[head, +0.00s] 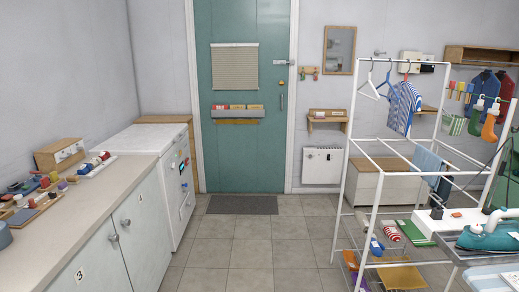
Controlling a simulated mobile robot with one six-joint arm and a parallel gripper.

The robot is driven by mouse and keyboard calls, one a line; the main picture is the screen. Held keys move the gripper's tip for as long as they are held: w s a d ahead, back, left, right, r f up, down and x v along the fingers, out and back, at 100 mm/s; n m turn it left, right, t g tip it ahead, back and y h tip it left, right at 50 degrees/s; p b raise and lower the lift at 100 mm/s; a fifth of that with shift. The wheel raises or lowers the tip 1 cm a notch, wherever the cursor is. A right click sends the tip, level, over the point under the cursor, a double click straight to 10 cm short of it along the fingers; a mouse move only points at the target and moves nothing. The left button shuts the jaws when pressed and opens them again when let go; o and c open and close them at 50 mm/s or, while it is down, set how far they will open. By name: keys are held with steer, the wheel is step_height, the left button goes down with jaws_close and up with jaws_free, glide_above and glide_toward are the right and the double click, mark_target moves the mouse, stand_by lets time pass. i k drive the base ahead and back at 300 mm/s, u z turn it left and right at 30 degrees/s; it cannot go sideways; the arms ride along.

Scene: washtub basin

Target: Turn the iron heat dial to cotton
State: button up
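A teal iron (490,238) stands at the right edge of the head view, on a light board or table top, and is partly cut off by the frame. Its pale handle shows above the body. I cannot make out the heat dial or its markings at this size. A white item with a small red spot (456,215) lies just behind the iron. My gripper is not in view.
A white drying rack (347,185) with hanging clothes stands left of the iron. A counter (130,172) with many small items runs along the left.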

mark_target(476, 228)
steer(key=z, duration=4.4)
steer(key=i, duration=0.1)
steer(key=u, duration=2.95)
